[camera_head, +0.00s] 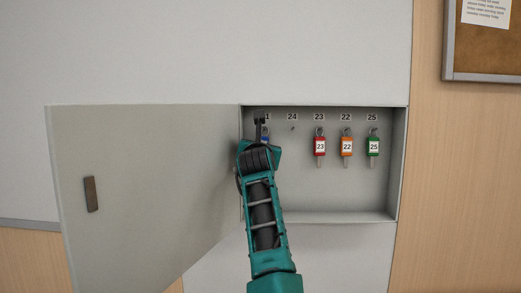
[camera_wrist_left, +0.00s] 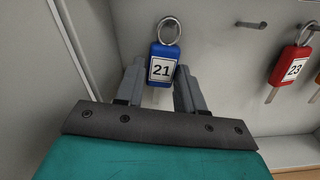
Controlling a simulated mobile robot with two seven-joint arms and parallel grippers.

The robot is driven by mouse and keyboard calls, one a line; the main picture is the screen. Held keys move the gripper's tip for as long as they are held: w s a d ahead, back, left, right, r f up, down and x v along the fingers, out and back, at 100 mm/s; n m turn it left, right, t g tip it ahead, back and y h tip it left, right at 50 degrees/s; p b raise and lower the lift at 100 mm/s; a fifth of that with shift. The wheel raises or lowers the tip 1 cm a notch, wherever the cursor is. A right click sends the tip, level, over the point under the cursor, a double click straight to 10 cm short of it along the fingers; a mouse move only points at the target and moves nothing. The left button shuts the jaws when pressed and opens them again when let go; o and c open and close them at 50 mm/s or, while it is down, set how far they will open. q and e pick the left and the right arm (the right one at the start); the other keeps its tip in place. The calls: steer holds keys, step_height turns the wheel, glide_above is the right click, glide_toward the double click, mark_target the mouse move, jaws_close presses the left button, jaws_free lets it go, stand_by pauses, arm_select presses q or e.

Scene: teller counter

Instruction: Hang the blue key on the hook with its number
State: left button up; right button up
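The blue key (camera_wrist_left: 164,65) has a tag numbered 21 and a metal ring standing above it in the left wrist view. Its tag sits between the two fingers of my left gripper (camera_wrist_left: 160,88), which look closed on its sides. In the head view the blue key (camera_head: 265,135) is mostly hidden behind my left gripper (camera_head: 259,120), at the cabinet's left end. My right gripper is not in view.
The key cabinet (camera_head: 330,217) stands open, its door (camera_head: 150,180) swung left. A red key (camera_head: 320,147), an orange key (camera_head: 347,147) and a green key (camera_head: 374,147) hang under 23, 22 and 25. The hook (camera_head: 293,128) under 24 is empty.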

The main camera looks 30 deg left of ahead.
arm_select(q)
steer(key=o, duration=0.4)
